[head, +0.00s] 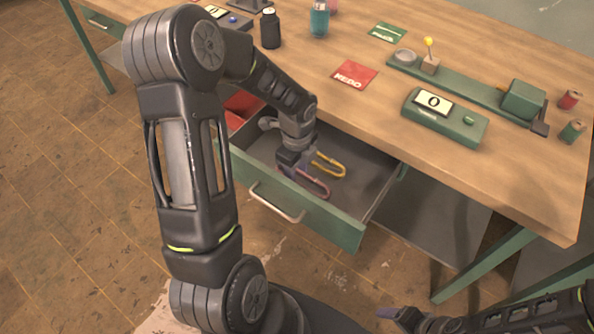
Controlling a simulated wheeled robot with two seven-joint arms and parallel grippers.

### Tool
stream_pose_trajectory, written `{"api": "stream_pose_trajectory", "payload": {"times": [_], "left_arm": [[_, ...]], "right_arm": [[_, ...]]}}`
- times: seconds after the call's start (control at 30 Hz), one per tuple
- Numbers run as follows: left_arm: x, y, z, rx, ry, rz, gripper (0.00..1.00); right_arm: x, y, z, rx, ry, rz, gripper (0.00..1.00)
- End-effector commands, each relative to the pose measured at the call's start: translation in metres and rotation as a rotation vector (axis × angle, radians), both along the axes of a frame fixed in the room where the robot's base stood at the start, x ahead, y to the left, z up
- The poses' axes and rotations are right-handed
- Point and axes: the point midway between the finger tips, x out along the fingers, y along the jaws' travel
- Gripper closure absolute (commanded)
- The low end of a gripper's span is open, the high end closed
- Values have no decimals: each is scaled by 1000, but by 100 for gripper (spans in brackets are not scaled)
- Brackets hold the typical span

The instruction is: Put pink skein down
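The pink skein (314,190), a U-shaped loop, is in the open drawer, close to its green front panel (300,205). A similar yellow skein (336,165) lies just behind it. My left gripper (288,167) reaches down into the drawer at the left end of the pink skein. Its fingertips overlap that end in this view; whether they grip it is too small to tell. Whether the pink skein touches the drawer floor is also unclear. My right gripper (388,313) is at the bottom right, away from the drawer, its finger state unclear.
The drawer (367,166) hangs open below the wooden tabletop (330,95), with bare floor at its right. A red piece (243,103) is at its back left. On the tabletop are a green device (445,122), a red card (354,75) and a dark bottle (270,28).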

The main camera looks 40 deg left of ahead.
Motion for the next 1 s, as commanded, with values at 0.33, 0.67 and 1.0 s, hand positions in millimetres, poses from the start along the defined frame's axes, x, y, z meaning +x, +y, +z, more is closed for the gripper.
{"api": "stream_pose_trajectory", "payload": {"times": [0.33, 0.67, 1.0], "left_arm": [[0, 0, 0, 0, 0, 0, 38], [1, 0, 8, 1, -3, 1, 38], [1, 0, 68, 1, -6, -1, 38]], "right_arm": [[0, 0, 0, 0, 0, 0, 24], [0, 0, 3, 0, 0, 0, 24], [0, 0, 8, 0, 0, 0, 24]]}}
